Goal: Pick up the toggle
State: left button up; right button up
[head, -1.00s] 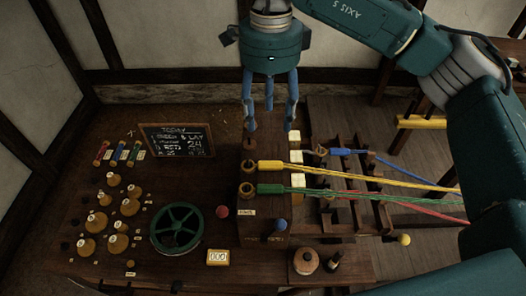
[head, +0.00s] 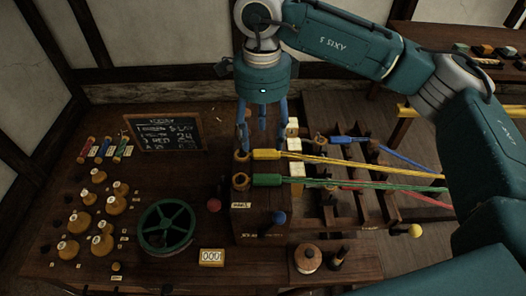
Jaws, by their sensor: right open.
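My right gripper (head: 263,140) points down over the back of a dark wooden block, just behind a yellow rope sleeve (head: 266,155). Its blue fingers are apart, and I see nothing held between them. The fingertips partly hide the block's back end. A wooden ring-shaped socket (head: 240,181) sits on the block at the left end of a green rope sleeve (head: 267,180). I cannot tell which piece is the toggle; it may be hidden behind the fingers. My left gripper is not in view.
White blocks (head: 296,171) stand along the block's right side, beside a slatted wooden frame with coloured ropes. A green handwheel (head: 166,226), red knob (head: 214,206), blue knob (head: 279,217) and chalkboard (head: 166,133) are nearby. Several wooden bobbins (head: 115,204) stand at the left.

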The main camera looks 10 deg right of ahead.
aim_at(263, 153)
jog(key=shift+f, duration=0.65)
notch_tip(263, 153, down, 4)
jog(key=p, duration=0.3)
jog(key=shift+d+f, duration=0.1)
jog(key=shift+f, duration=0.45)
jog(key=shift+c, duration=0.5)
jog(key=c, duration=1)
